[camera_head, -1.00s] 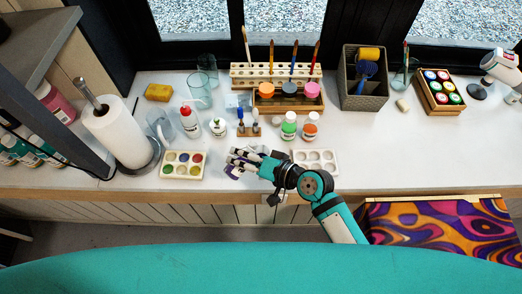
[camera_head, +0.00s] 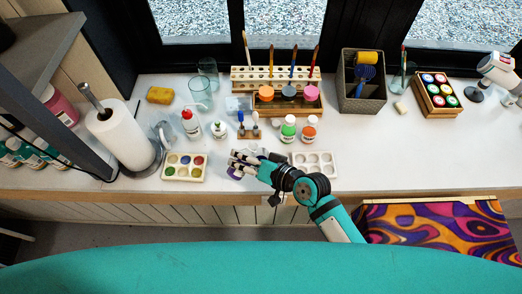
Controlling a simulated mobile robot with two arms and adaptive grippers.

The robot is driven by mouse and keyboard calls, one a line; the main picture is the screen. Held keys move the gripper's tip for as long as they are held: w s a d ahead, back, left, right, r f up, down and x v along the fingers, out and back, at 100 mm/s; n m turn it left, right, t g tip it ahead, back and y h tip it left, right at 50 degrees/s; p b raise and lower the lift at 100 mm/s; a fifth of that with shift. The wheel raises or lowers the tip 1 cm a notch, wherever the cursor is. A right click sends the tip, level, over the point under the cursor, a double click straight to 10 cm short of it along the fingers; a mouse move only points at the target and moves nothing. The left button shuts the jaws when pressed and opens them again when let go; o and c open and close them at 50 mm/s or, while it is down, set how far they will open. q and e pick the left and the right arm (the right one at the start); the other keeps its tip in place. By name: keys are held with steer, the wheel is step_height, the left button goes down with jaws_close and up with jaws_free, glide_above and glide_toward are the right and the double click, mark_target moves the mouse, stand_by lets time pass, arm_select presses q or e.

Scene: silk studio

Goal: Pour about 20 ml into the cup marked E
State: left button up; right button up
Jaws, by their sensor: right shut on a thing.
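My right gripper (camera_head: 241,161) is low over the counter's front part, between two paint palettes. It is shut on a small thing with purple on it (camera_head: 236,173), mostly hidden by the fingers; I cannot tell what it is. No letter E can be read on any cup. Three round tops, orange (camera_head: 266,93), dark grey (camera_head: 289,92) and pink (camera_head: 312,93), sit in a wooden rack behind the gripper. Clear glasses (camera_head: 199,92) stand at the back left. A clear vessel (camera_head: 163,132) stands by the paper roll. My left gripper is out of view.
A filled palette (camera_head: 185,167) lies left of the gripper and a white one (camera_head: 314,163) right. A red-capped bottle (camera_head: 190,124), a green bottle (camera_head: 288,129) and an orange bottle (camera_head: 309,129) stand behind. A paper roll (camera_head: 120,135) stands left. The right front counter is clear.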

mark_target(240, 172)
steer(key=shift+r+n+t+h+p, duration=0.5)
steer(key=shift+r+n+p, duration=0.15)
steer(key=shift+p, duration=0.5)
steer(key=shift+s+a+f+n+h, duration=0.15)
steer(key=shift+f+n+h, duration=0.2)
steer(key=shift+f, duration=0.55)
steer(key=shift+s+a+n+t+h+p, duration=0.25)
steer(key=shift+n+t+h+p, duration=0.1)
steer(key=shift+n+t+p, duration=0.25)
steer(key=shift+s+a+f+n+t+h+b, duration=0.1)
steer(key=shift+f+n+t+h+b, duration=0.15)
steer(key=shift+f, duration=0.25)
steer(key=shift+s+a+f+n+t+h+b, duration=0.1)
steer(key=shift+f+n+t+b, duration=0.1)
steer(key=shift+f+n, duration=0.25)
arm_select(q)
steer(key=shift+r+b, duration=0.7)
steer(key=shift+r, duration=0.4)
arm_select(e)
steer(key=shift+s+a+f+n+t+h, duration=0.15)
steer(key=shift+f+n+t+h, duration=0.2)
steer(key=shift+f+n+t, duration=0.5)
